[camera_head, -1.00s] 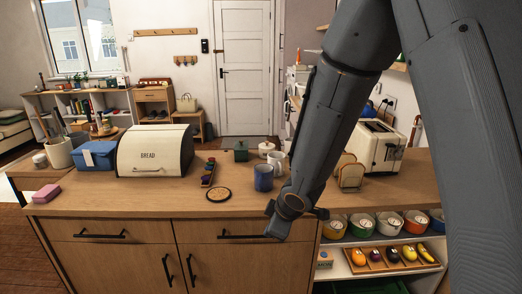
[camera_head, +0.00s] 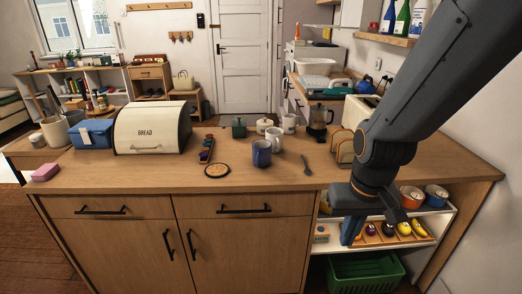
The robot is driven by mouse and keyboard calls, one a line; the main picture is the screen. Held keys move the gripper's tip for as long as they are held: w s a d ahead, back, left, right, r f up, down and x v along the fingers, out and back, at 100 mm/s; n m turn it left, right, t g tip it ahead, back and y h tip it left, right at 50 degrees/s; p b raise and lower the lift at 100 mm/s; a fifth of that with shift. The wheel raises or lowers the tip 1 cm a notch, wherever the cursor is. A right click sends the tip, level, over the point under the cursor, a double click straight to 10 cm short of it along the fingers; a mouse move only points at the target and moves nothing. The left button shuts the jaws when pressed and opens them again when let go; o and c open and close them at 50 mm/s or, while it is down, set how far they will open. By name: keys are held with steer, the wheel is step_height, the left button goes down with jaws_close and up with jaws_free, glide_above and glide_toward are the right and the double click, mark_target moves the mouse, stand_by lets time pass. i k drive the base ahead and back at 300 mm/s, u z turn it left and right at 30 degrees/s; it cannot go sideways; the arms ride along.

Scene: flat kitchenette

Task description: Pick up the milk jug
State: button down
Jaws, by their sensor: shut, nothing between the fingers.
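A white jug-like vessel (camera_head: 274,139) stands upright on the wooden counter (camera_head: 230,181), just behind and right of a blue mug (camera_head: 262,153). A second white mug-like vessel (camera_head: 289,123) stands farther back; I cannot tell for sure which of the two is the milk jug. My gripper (camera_head: 352,229) is shut and empty. It hangs at the counter's front edge, to the right of and nearer than these vessels, in front of the open shelf. The arm hides part of the shelf.
A bread box (camera_head: 152,128), blue box (camera_head: 91,133) and pink block (camera_head: 45,173) are on the left. A round coaster (camera_head: 217,170) and spoon (camera_head: 306,166) lie nearby. A moka pot (camera_head: 319,121) stands behind. Below are a fruit tray (camera_head: 376,240) and green crate (camera_head: 366,273).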

mark_target(289, 120)
steer(key=z, duration=0.15)
steer(key=i, duration=1.3)
steer(key=u, duration=0.25)
